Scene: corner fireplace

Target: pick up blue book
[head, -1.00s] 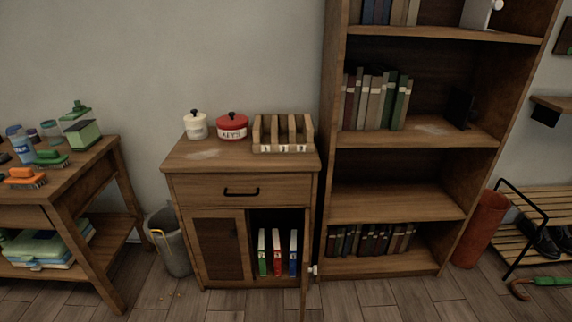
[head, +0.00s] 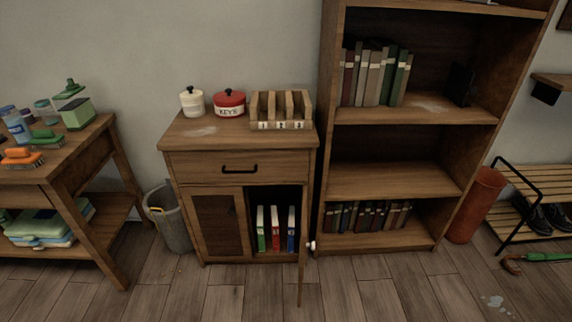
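A blue book (head: 291,229) stands upright inside the open right compartment of the wooden cabinet (head: 185,144). It is the rightmost of three thin books with pale spine parts. A red book (head: 275,230) stands just left of it, and a green book (head: 261,231) is further left. The cabinet's right door (head: 301,262) is swung open toward me and shows nearly edge-on, just right of the blue book. My gripper is not in view.
A tall bookshelf (head: 398,180) with several books stands right of the cabinet. A grey bin (head: 172,225) and a side table (head: 88,142) are at the left. A red cylinder (head: 475,205) and shoe rack (head: 548,190) are at the right.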

